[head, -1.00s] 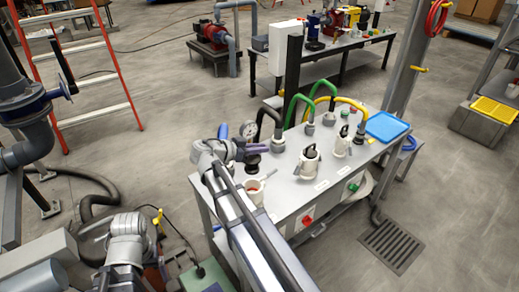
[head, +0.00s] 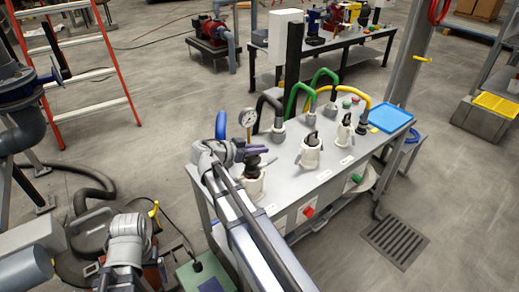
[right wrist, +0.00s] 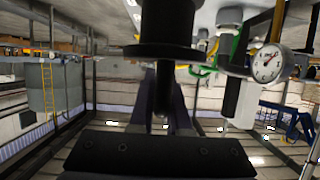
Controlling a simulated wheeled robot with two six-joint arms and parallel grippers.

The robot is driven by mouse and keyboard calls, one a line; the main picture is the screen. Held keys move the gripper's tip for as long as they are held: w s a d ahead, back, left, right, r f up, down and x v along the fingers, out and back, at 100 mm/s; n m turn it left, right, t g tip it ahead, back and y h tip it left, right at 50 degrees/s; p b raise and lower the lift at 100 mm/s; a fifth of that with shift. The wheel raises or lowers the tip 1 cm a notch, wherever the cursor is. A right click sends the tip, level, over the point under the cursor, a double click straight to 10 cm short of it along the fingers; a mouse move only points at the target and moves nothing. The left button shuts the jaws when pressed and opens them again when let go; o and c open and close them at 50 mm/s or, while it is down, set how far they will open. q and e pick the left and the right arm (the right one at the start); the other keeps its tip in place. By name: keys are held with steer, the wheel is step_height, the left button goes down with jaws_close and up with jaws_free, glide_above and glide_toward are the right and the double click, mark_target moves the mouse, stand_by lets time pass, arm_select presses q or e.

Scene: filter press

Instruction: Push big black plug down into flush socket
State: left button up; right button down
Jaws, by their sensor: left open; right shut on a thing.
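My right gripper (head: 254,152) is shut on the big black plug (head: 253,164) at the front left of the grey bench. The plug is upright at the mouth of a white cup-shaped socket (head: 250,187). I cannot tell whether it touches or is inside the rim. In the right wrist view, the fingers (right wrist: 163,108) meet at the plug (right wrist: 165,25), below its wide black flange; the socket is not visible there. My left gripper (head: 128,228) is at the lower left, away from the bench; its fingers are hard to make out.
White fittings with black plugs (head: 310,150) stand right of the socket. A pressure gauge (head: 247,118) and black, green and yellow hoses (head: 305,90) rise behind. A blue tray (head: 388,117) lies at the right end. A red switch (head: 308,212) is on the bench front.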

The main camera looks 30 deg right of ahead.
mark_target(254, 157)
steer(key=shift+f+b, duration=1.75)
steer(key=shift+b, duration=0.05)
stand_by(0.6)
steer(key=c, duration=0.8)
jaws_free()
steer(key=p+v, duration=0.2)
steer(key=v, duration=0.4)
steer(key=shift+r+p, duration=0.2)
steer(key=shift+p, duration=0.1)
steer(key=shift+v, duration=0.8)
steer(key=shift+s+a+f, duration=0.1)
steer(key=shift+f, duration=0.1)
